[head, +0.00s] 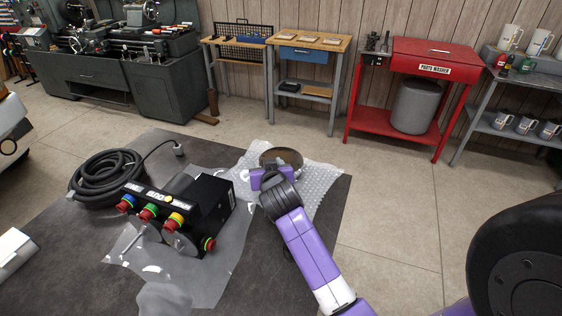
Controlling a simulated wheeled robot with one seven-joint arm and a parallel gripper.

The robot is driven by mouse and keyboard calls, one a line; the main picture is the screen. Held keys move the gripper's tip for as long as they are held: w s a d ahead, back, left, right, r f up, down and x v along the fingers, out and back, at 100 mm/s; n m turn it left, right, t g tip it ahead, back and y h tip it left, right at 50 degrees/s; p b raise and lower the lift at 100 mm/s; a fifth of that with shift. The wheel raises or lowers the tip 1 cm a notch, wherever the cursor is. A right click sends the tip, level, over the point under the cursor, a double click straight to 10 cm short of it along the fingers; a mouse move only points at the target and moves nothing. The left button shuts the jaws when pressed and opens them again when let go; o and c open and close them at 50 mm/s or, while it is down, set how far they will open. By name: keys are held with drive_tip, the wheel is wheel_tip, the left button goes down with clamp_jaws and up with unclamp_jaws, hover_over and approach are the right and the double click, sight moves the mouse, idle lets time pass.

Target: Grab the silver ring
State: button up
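A round, shallow metallic object (294,156) with a brownish-grey face and a thin lighter rim lies on the bubble wrap (319,181) near the table's far edge. It is the only thing near my gripper that could be the silver ring, but I cannot tell for sure. My purple gripper (268,164) is at the near left side of this object and overlaps it in the picture. The gripper and wrist hide its near part. I cannot tell whether the fingers touch it or how far apart they are.
A black control box (211,205) with coloured buttons sits left of my arm on clear plastic sheeting (225,270). A coiled black hose (105,176) lies further left. A red parts washer (432,60) stands beyond.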

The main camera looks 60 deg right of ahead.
drive_tip(key=c, duration=1.3)
drive_tip(key=shift+f, duration=0.1)
clamp_jaws()
